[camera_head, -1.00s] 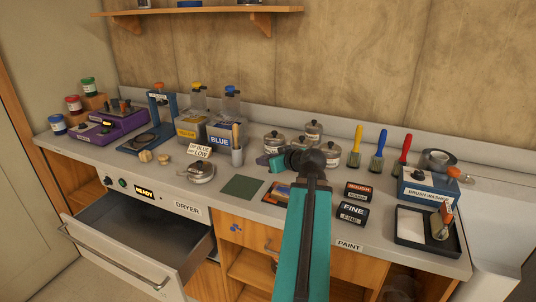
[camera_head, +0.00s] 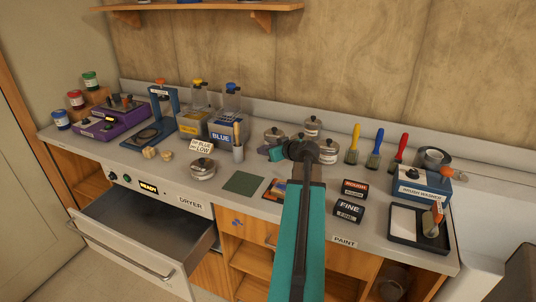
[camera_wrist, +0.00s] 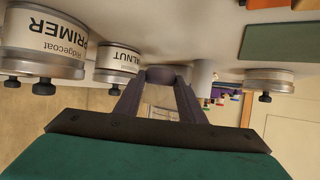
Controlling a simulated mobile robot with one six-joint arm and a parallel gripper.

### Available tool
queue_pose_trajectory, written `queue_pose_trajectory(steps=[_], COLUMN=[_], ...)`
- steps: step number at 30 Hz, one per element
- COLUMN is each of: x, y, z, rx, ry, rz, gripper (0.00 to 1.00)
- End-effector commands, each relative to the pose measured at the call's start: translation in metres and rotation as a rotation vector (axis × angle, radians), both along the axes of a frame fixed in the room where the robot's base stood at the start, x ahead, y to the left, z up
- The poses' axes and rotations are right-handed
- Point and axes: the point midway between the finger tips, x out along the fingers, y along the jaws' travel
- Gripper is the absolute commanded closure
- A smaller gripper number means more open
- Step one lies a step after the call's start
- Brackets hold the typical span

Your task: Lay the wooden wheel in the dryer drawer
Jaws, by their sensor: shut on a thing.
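My gripper (camera_wrist: 160,88) is shut on a small rounded thing, which I take to be the wooden wheel (camera_wrist: 163,74). It looks dark purple-grey, and its wood grain does not show. In the head view my arm hides most of the gripper, low over the counter near the lidded tins, and I cannot make out the wheel there. The dryer drawer (camera_head: 128,262) is pulled open below the counter at the lower left, and its visible inside looks empty. The gripper is to the right of the drawer and higher than it.
Lidded tins (camera_head: 329,153) stand close to my gripper. A brush cup (camera_head: 238,153), a lidded silver pot (camera_head: 203,169), a small sign (camera_head: 202,147) and two small wooden pieces (camera_head: 150,152) stand toward the drawer. A green mat (camera_head: 243,183) lies bare on the counter.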

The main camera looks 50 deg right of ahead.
Motion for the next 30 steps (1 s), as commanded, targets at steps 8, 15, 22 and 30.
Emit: queue_pose_trajectory(steps=[8,15,22,30], x=[0.007,0.007,0.007,0.007], y=[-0.01,-0.01,-0.01,-0.01], z=[-0.001,-0.001,-0.009,-0.031], rx=[-0.002,0.0,0.0,0.0], ry=[-0.001,0.0,0.001,0.001], rz=[0.0,-0.001,-0.001,-0.002], gripper=[0.88,0.88,0.88,0.88])
